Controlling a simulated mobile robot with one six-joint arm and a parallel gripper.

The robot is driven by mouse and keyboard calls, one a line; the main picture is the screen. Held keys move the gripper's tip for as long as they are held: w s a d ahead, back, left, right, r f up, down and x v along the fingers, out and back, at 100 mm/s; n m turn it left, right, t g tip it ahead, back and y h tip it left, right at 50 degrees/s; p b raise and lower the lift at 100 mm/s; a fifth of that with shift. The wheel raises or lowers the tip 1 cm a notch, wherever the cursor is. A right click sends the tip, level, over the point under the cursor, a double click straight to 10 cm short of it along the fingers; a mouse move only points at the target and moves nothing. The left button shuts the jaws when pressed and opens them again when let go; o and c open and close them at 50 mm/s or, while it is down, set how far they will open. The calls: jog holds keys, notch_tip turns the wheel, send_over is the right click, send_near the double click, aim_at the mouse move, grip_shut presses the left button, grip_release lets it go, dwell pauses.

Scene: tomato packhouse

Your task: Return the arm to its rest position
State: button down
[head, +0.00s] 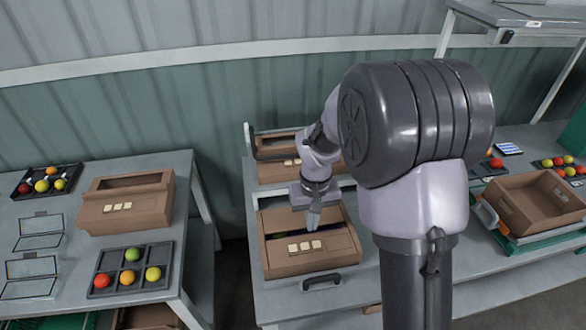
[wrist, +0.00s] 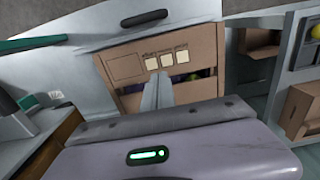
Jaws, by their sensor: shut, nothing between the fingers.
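My gripper (head: 314,218) is shut, with nothing between its fingers. In the head view it points down over the front cardboard box on the middle table, close above the box's opening. In the wrist view the closed fingers (wrist: 157,92) reach toward the same box (wrist: 125,68), whose front shows several pale square labels. My arm rises from the lower right and bends over at the large dark joint, hiding part of the middle table.
The front box (head: 296,264) has dark and greenish contents in its slot. A second box (head: 275,171) stands behind it. An open brown crate (head: 520,212) stands at right.

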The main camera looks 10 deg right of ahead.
jog(key=s+a+r+m+t+b, duration=0.1)
jog(key=s+r+m+t+b, duration=0.1)
jog(key=s+r+b, duration=0.5)
jog(key=s+a+r+m+t+y, duration=0.1)
jog(key=s+r+t, duration=0.1)
jog(key=s, duration=0.5)
jog(key=s+a+r+m+t+y, duration=0.1)
jog(key=s+a+r, duration=0.1)
jog(key=s+r, duration=0.2)
jog(key=s, duration=0.3)
jog(key=shift+t, duration=0.4)
jog(key=shift+w, duration=0.1)
